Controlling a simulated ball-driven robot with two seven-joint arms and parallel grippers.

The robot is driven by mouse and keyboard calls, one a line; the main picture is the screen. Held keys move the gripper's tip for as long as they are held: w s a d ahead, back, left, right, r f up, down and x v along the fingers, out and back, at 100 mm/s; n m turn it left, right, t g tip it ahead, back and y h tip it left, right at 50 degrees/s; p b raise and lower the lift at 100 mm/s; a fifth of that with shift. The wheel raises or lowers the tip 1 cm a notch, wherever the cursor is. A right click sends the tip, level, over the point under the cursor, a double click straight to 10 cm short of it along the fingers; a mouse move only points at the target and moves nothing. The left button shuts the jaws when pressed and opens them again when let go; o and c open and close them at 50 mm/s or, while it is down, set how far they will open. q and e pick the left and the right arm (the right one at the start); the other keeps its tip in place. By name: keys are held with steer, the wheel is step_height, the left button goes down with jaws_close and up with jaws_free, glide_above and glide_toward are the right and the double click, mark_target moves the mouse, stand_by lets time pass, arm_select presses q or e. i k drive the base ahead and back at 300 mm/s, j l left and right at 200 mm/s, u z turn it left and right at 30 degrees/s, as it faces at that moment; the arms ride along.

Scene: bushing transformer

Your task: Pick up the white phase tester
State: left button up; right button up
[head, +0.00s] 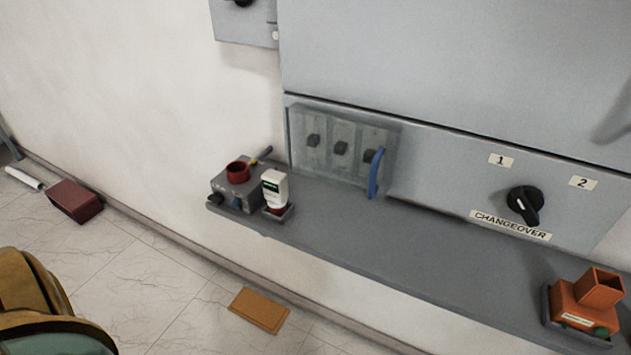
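The white phase tester (275,187) stands upright near the left end of the grey shelf (400,247). It has a dark display near its top, and its red lower end sits in a small dark holder (279,213). It is just right of a grey box with a red ring on top. Neither of my grippers shows in the head view.
The grey box (228,192) stands close beside the tester. A clear cover with a blue handle (376,173) is behind, to the right. An orange block (587,300) sits at the shelf's right end. The shelf's middle is clear. A bag (35,300) is at lower left.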

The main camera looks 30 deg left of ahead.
mark_target(275, 183)
steer(key=j+z, duration=0.2)
steer(key=j, duration=0.35)
steer(key=j+z, duration=0.25)
steer(key=j, duration=0.35)
steer(key=j+z, duration=0.2)
steer(key=j, duration=0.35)
steer(key=k+j+z, duration=0.25)
steer(key=j, duration=0.3)
steer(key=j+z, duration=0.2)
steer(key=j, duration=0.35)
